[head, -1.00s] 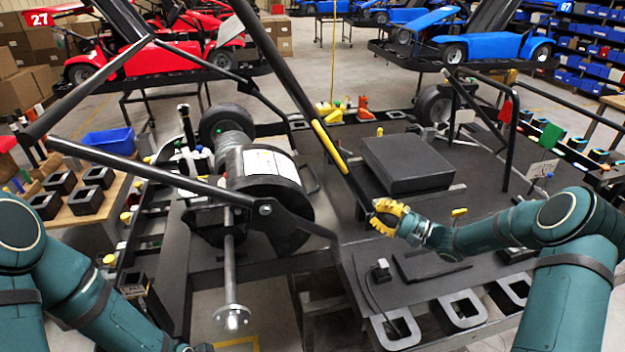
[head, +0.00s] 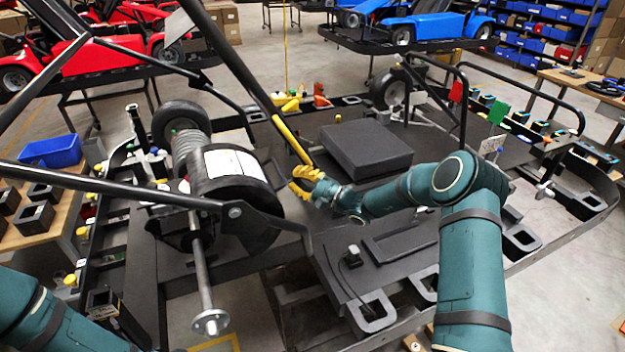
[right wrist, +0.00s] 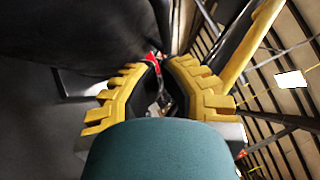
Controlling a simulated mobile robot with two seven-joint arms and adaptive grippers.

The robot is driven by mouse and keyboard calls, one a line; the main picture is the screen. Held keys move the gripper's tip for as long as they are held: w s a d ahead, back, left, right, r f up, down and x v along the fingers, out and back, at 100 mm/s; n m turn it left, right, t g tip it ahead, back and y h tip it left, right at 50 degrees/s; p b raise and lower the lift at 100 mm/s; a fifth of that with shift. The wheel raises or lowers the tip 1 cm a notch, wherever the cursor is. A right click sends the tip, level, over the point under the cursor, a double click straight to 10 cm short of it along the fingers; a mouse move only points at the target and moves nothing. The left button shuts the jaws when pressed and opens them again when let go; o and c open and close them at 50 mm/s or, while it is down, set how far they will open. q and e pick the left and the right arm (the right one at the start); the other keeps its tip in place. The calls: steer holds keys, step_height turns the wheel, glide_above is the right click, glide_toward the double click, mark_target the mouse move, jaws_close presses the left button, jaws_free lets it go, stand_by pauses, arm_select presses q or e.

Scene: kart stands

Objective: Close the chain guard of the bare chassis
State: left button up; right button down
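The bare chassis (head: 275,255) is a flat black frame in front of me. On its left sits an engine-like unit with a black rounded housing (head: 262,225) and a white label; this looks like the chain guard, but I cannot tell its hinge or how far it stands open. My right gripper (head: 292,183), with yellow ribbed fingers, is just right of this housing, near the lower end of a yellow-sleeved bar. In the right wrist view, its fingers (right wrist: 163,60) are apart and nothing shows between them. A dark surface fills the left there. My left gripper is out of view.
A yellow-sleeved black bar (head: 290,138) slants down close to my right gripper. A flat black box (head: 365,150) lies right of it on the chassis. Black tubes cross over the housing. A blue bin (head: 50,151) stands on the side table at left.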

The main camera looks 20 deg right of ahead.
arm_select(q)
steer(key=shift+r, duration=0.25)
arm_select(e)
steer(key=shift+s+a+r, duration=0.1)
steer(key=shift+a+r, duration=0.25)
steer(key=shift+a, duration=0.45)
steer(key=shift+a, duration=0.1)
